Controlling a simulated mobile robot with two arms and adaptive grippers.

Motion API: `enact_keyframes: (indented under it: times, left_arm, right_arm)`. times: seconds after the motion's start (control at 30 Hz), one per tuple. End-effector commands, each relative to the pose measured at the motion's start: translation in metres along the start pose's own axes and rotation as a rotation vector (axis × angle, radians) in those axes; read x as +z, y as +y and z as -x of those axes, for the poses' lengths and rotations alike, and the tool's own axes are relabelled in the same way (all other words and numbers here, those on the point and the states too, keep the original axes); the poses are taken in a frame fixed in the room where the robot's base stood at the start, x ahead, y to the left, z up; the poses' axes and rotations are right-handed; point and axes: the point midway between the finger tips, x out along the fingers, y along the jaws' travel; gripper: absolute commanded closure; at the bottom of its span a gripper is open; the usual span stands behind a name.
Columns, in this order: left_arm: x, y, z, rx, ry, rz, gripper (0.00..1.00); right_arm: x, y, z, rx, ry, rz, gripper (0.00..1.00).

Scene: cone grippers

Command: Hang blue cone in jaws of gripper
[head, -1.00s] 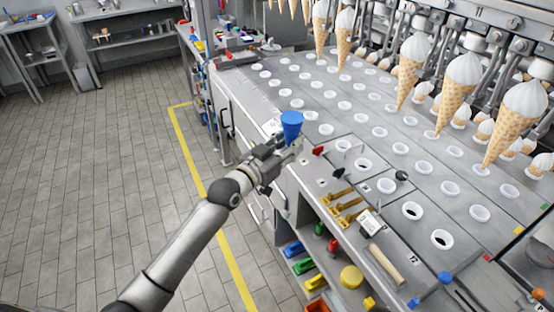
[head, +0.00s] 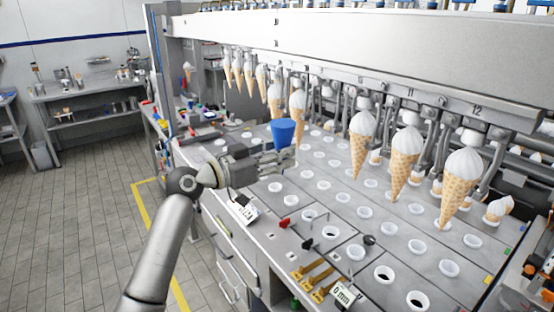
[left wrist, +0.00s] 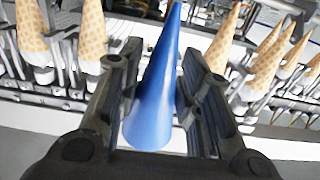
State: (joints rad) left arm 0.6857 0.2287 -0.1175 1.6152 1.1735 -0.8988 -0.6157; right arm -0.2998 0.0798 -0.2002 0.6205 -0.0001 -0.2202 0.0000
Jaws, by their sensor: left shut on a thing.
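The blue cone (head: 284,132) is in my left gripper (head: 281,150), wide end up and point down in the head view. In the left wrist view the blue cone (left wrist: 155,95) sits between the two dark fingers of the gripper (left wrist: 160,100), which is shut on it. The gripper is above the deck with its rows of white cups, in front of the machine's hanging jaws. Several of those jaws hold waffle cones with white tops, such as the one by number 12 (head: 463,185). A gap in the row of cones shows between two of them, right of the blue cone. My right gripper is out of view.
The metal deck (head: 300,235) carries rows of white cup holders, such as this one (head: 365,212). A long machine beam (head: 360,55) with numbered jaws overhangs it. Open tiled floor is at the left.

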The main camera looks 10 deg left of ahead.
Motion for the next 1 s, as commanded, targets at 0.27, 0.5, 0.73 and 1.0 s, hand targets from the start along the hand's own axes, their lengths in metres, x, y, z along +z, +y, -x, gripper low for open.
enact_keyframes:
  times: [0.27, 0.5, 0.73, 1.0]
  left_arm:
    - [0.0, 0.0, -0.002, 0.003, 0.006, 0.005, 0.84]
    - [0.0, 0.0, -0.029, 0.003, 0.006, 0.005, 0.84]
    - [0.0, 0.0, -0.052, 0.003, 0.005, 0.005, 0.84]
    - [-0.001, 0.0, -0.064, 0.002, 0.004, 0.004, 0.84]
  right_arm:
    - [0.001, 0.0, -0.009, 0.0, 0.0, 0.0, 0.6]
    - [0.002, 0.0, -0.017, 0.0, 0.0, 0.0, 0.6]
    - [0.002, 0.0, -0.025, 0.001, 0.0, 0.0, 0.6]
    - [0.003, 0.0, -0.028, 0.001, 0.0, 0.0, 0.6]
